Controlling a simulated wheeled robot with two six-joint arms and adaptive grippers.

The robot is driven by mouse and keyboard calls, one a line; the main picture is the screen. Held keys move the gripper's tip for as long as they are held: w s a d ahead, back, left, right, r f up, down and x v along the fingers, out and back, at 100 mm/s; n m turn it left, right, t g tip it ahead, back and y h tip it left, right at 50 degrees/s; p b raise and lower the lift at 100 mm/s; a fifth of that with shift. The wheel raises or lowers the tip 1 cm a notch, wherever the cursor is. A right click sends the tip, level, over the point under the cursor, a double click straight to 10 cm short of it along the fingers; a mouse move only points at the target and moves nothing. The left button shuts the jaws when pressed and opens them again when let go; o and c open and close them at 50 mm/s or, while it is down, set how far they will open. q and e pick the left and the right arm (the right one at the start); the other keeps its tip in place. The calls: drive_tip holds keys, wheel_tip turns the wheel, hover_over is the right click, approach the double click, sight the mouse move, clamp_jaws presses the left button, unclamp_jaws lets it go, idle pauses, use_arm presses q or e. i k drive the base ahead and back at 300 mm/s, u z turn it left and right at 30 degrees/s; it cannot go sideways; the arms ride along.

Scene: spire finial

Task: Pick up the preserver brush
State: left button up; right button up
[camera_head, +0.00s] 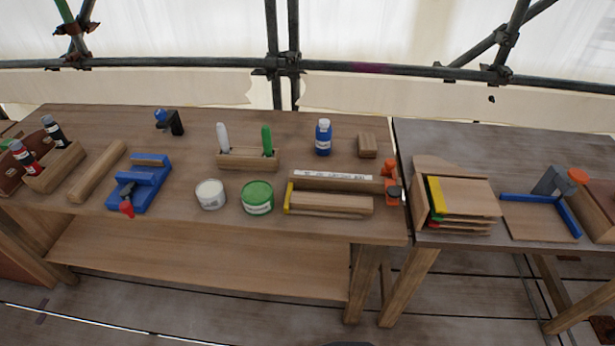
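A small wooden holder (246,161) stands at the middle of the left bench. A white-handled tool (222,137) stands upright in its left part and a green-handled tool (267,140) in its right part. Their lower ends are hidden in the holder, so I cannot tell which is the preserver brush. In front stand a white-topped tin (210,194) and a green-lidded tin (257,197), apart from the holder. Neither of my grippers is in view.
A blue vise (142,184) and wooden roll (99,171) lie left. A blue bottle (323,138) stands behind, right of the holder. A clamped wood piece (330,203) lies at the right front. A second bench (470,150) adjoins at right. Scaffold poles (180,62) run behind.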

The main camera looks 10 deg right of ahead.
sight(266, 133)
drive_tip(key=u, duration=0.55)
drive_tip(key=k, duration=0.65)
drive_tip(key=u, duration=0.65)
drive_tip(key=i, duration=1)
drive_tip(key=z, duration=0.6)
